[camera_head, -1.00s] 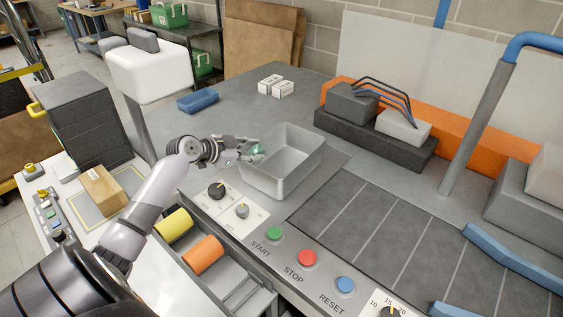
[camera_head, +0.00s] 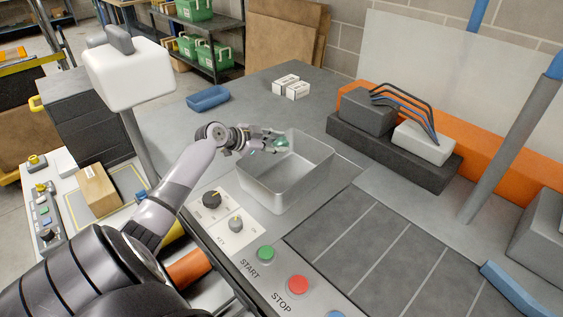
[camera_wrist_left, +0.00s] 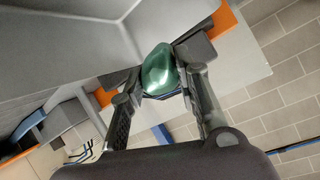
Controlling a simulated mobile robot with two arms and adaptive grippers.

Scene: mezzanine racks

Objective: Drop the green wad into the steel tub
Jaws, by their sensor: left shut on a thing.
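The steel tub (camera_head: 283,193) is an open grey rectangular box on the grey worktop. My left gripper (camera_head: 272,143) reaches in from the left, with its fingertips over the tub's far left rim. In the left wrist view the shiny green wad (camera_wrist_left: 160,72) sits between the two fingers of my left gripper (camera_wrist_left: 158,85). A pale grey wall of the tub (camera_wrist_left: 60,40) fills the upper left there. My right gripper is not in view.
A blue tray (camera_head: 208,99) lies behind my arm, and small white boxes (camera_head: 292,87) stand at the back. A control strip with knobs and a green button (camera_head: 265,253) runs along the front. A dark block with cables (camera_head: 392,150) stands to the right.

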